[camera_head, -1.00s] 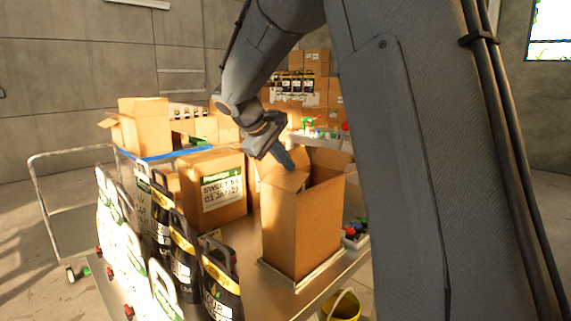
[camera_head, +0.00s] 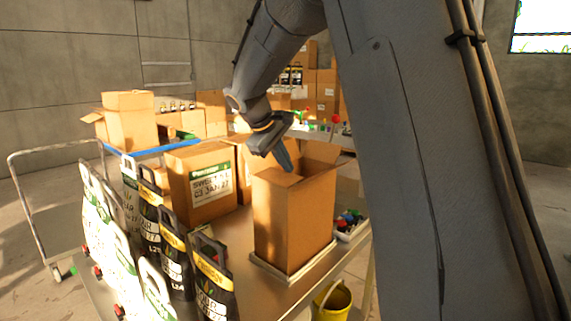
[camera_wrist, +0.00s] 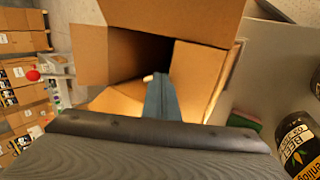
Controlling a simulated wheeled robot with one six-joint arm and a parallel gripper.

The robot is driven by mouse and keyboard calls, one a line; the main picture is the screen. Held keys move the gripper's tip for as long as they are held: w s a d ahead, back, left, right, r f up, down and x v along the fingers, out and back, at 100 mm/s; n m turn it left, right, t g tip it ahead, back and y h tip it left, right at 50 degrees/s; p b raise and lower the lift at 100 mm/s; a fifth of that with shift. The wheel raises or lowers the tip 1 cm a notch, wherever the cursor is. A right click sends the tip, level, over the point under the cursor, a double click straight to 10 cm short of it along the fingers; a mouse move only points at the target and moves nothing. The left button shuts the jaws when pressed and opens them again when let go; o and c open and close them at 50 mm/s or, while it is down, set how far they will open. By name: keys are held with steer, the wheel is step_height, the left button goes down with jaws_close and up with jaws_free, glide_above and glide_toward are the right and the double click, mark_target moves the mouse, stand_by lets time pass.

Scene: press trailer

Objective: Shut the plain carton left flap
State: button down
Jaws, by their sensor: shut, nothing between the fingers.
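The plain carton (camera_head: 290,222) stands upright on the cart with its top open. In the head view its left flap (camera_head: 273,177) leans inward and down over the opening, beside the tip of my gripper (camera_head: 287,162). Another flap (camera_head: 321,152) stands up at the back. My gripper is shut and empty, its fingers pointing down at the opening. In the wrist view the fingers (camera_wrist: 158,95) reach over the dark opening, close against a tilted flap (camera_wrist: 194,75); I cannot tell if they touch. Other flaps spread outward around it.
A labelled carton (camera_head: 202,182) stands left of the plain carton. Several black and white pouches (camera_head: 212,280) line the near left edge. A small tray of coloured caps (camera_head: 349,224) sits to the right. A yellow bucket (camera_head: 334,300) stands below the cart.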

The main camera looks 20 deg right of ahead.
steer(key=shift+a, duration=0.15)
stand_by(0.6)
steer(key=shift+s+a+r, duration=0.25)
steer(key=shift+s+a, duration=0.1)
steer(key=shift+a, duration=0.15)
